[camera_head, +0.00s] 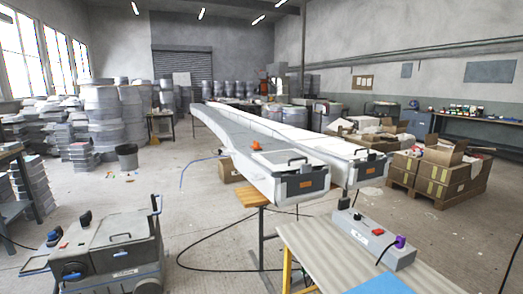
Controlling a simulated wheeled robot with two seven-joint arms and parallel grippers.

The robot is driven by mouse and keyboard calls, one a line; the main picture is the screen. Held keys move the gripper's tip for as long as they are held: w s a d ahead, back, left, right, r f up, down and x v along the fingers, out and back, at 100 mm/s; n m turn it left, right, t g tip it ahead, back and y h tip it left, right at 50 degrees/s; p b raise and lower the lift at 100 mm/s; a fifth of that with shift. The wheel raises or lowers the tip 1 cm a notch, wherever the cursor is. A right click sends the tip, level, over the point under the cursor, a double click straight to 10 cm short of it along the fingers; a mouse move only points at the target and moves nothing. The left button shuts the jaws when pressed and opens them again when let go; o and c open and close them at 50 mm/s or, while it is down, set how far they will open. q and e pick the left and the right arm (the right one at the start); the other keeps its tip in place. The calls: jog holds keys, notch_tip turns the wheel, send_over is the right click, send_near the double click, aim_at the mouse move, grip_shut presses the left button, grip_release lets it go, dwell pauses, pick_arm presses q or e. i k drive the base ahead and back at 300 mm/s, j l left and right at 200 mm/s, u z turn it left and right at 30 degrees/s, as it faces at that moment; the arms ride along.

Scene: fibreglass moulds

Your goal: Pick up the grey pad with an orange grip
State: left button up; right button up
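Neither of my grippers shows in the head view, and nothing is seen touching these pieces.
A worktable (350,262) at the lower right carries a long grey box (372,236) with red and purple parts. A grey wheeled machine (110,250) stands at the lower left. Cartons on pallets (440,178) stand at right. Black cable crosses the open floor.

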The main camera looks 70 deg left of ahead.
aim_at(256, 147)
jog(key=u, duration=2.2)
